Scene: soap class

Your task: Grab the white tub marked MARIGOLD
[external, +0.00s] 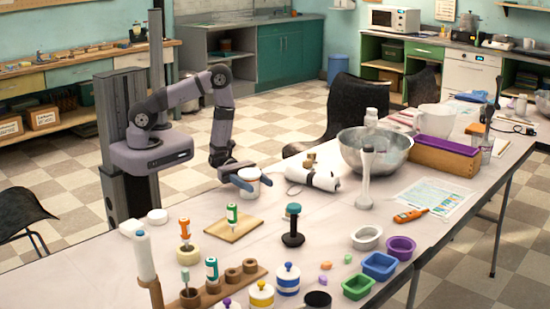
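A small white tub (250,188) is at my gripper, near the table's far left edge. Its lettering is too small to read, so I cannot confirm the name MARIGOLD. My gripper (249,181) reaches it from the left, with blue-grey fingers around its upper part. One finger crosses the near side and hides part of the tub. I cannot tell whether the fingers press on it, or whether it stands on the table or is slightly raised.
A wooden board (234,230) with a green-labelled bottle stands in front. A dark stamp-like tool (293,228) is to the right. Several lidded jars and moulds fill the near end.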

